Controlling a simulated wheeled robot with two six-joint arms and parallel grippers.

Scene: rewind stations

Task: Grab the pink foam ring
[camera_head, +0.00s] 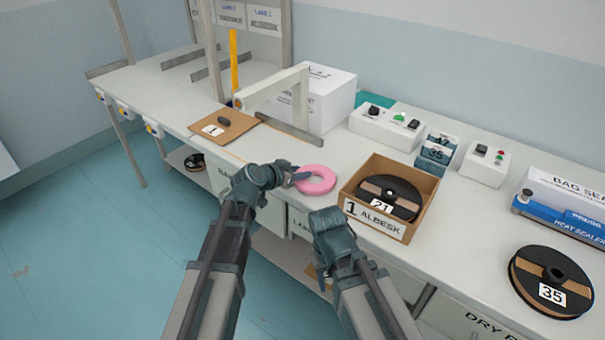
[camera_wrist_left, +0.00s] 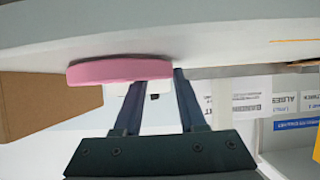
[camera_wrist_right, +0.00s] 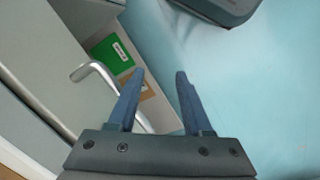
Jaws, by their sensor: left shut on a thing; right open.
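The pink foam ring (camera_head: 320,184) is at the front edge of the white bench, left of the cardboard box. My left gripper (camera_head: 296,173) is at the ring's left side and shut on its rim. In the left wrist view the ring (camera_wrist_left: 118,70) shows edge-on at the fingertips (camera_wrist_left: 158,78), close to the white bench surface; I cannot tell whether it still touches the bench. My right gripper (camera_wrist_right: 160,76) is open and empty, in front of the bench, with a cabinet handle and the floor beyond it. Its fingers are hidden in the head view.
A cardboard box (camera_head: 358,222) marked "1 ALBESK" holds a black reel (camera_head: 391,190) labelled 21, right of the ring. Another reel (camera_head: 535,272), labelled 35, lies farther right.

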